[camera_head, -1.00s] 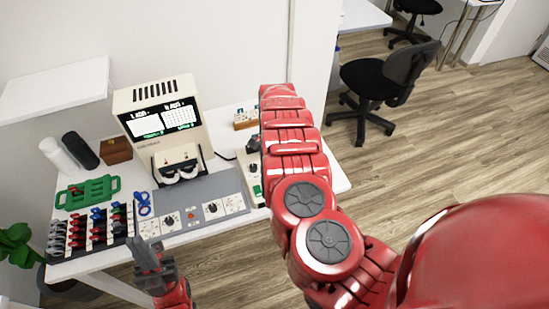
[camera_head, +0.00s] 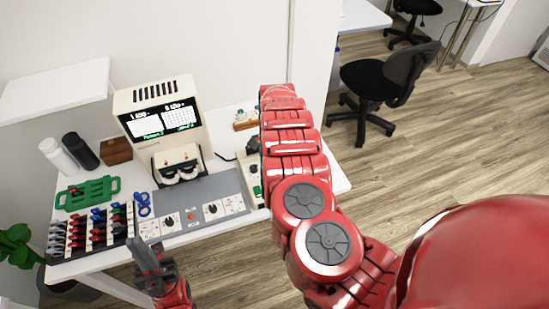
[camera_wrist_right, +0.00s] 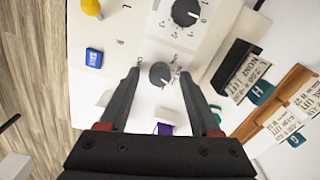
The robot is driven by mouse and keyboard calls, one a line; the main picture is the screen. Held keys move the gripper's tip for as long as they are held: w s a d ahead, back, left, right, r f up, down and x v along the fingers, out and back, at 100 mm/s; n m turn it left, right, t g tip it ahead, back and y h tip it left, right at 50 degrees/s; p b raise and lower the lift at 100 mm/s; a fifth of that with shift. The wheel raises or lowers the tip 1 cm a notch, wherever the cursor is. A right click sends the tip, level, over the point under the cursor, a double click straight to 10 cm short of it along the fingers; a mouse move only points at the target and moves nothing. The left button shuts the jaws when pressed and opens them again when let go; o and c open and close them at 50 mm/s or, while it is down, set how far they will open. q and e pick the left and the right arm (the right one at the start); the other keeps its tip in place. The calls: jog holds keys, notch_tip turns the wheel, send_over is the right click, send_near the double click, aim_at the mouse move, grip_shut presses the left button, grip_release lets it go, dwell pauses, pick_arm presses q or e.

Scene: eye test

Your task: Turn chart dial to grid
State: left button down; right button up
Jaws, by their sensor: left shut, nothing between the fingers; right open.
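The eye test machine (camera_head: 160,95) stands on the table; its dark screen (camera_head: 163,120) shows two pale panels, the right one patterned with lines, with green text below. In the right wrist view a black dial (camera_wrist_right: 160,75) on a white panel lies between the fingertips of my open right gripper (camera_wrist_right: 159,73), with no clear contact. Its lettering is too small to read. A second, larger black dial (camera_wrist_right: 186,12) sits above it. In the head view my right arm hides most of this panel (camera_head: 255,180). My left gripper (camera_head: 147,255) is shut and empty before the table's front edge.
A grey panel (camera_head: 190,190) with more dials lies before the machine. A rack of coloured parts (camera_head: 90,230), a green tray (camera_head: 88,193) and two bottles stand left. In the wrist view a blue switch (camera_wrist_right: 94,57), a yellow knob (camera_wrist_right: 91,7) and labelled card holders (camera_wrist_right: 282,100) surround the dial.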

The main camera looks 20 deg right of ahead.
notch_tip(320, 180, up, 17)
jog(key=b, duration=0.3)
jog(key=shift+r, duration=0.2)
dwell(0.4)
